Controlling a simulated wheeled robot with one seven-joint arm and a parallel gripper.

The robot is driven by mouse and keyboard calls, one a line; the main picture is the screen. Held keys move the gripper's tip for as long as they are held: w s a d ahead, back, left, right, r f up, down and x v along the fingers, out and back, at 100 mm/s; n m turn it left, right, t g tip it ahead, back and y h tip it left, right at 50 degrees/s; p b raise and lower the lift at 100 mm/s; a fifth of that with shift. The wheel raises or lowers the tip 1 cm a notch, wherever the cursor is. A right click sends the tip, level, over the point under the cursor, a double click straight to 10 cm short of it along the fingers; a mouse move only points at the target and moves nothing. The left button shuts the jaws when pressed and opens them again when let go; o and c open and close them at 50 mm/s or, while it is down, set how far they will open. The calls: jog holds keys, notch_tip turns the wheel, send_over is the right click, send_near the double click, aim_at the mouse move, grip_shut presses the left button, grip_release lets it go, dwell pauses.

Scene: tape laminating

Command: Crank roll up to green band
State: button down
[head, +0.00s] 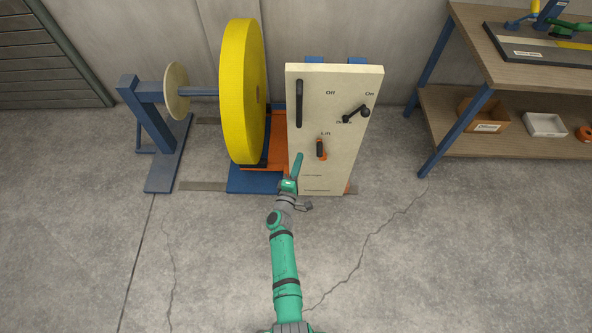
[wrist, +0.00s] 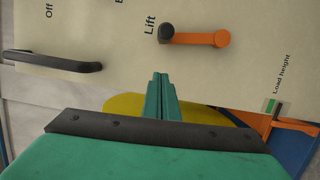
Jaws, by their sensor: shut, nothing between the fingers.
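The yellow roll (head: 242,92) stands upright beside the beige panel (head: 335,85) in the head view. The Lift crank (head: 320,149) is low on the panel; in the wrist view its orange arm (wrist: 196,38) ends in a black knob (wrist: 166,32). My gripper (head: 298,156) is shut and empty, just left of the crank in the head view. Its fingers (wrist: 158,80) point toward the panel in the wrist view, apart from the knob. The load height gauge has a green band (wrist: 271,106); an orange pointer piece (wrist: 290,122) shows beside it. Their exact alignment is unclear.
A blue stand (head: 155,120) is at left. A workbench (head: 520,75) with boxes below stands at right. The floor in front is clear.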

aim_at(321, 154)
jog(key=shift+w+d+r, duration=0.1)
jog(key=shift+w+d, duration=0.3)
jog(key=shift+d, duration=0.35)
jog(key=shift+w+d+f, duration=0.1)
jog(key=shift+w+d, duration=0.3)
jog(key=shift+d, duration=0.4)
jog(key=shift+w+d+r, duration=0.1)
jog(key=shift+w+d, duration=0.3)
jog(key=shift+d, duration=0.35)
